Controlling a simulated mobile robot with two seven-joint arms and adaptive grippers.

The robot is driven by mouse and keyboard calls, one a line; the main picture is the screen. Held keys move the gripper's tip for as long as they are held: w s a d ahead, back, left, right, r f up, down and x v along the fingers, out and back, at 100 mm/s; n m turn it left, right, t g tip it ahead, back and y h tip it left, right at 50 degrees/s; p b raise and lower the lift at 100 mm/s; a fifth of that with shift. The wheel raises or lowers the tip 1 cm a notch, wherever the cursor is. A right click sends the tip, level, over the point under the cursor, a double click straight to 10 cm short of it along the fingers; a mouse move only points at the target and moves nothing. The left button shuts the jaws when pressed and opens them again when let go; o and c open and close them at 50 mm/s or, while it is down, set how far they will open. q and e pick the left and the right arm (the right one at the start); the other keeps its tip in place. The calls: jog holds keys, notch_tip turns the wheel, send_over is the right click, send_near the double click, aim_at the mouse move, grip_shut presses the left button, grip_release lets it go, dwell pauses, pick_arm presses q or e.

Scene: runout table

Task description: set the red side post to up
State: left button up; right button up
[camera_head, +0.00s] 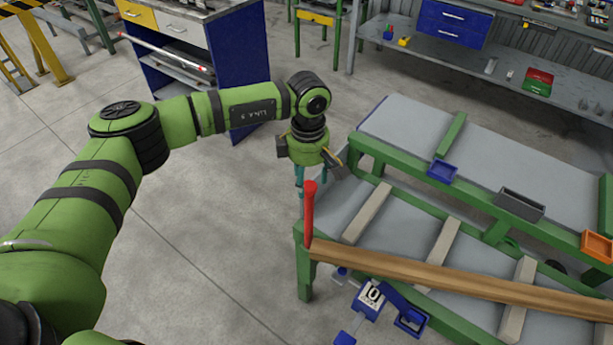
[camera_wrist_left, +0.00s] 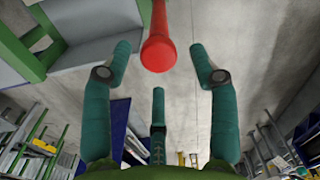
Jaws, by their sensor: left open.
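The red side post (camera_head: 309,214) stands upright at the near left corner of the green-framed runout table (camera_head: 303,262). My left gripper (camera_head: 303,182) is just behind the post's top in the head view, with its teal fingers pointing down. In the left wrist view the red post (camera_wrist_left: 158,50) comes in from the top and its rounded end lies between the spread teal fingers of my left gripper (camera_wrist_left: 164,75). The fingers are open and I see no contact with the post. The post's base is small in the head view. My right gripper is in neither view.
A wooden beam (camera_head: 430,276) runs along the table's near side from the post. Blue (camera_head: 442,171), grey (camera_head: 519,205) and orange (camera_head: 597,245) trays sit along the table's green rail. A blue cabinet (camera_head: 238,62) stands behind my arm. The floor left of the table is clear.

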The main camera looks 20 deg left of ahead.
pick_arm(q)
notch_tip(320, 180, up, 12)
jog(key=shift+a+f, duration=0.2)
jog(key=shift+a, duration=0.05)
dwell(0.4)
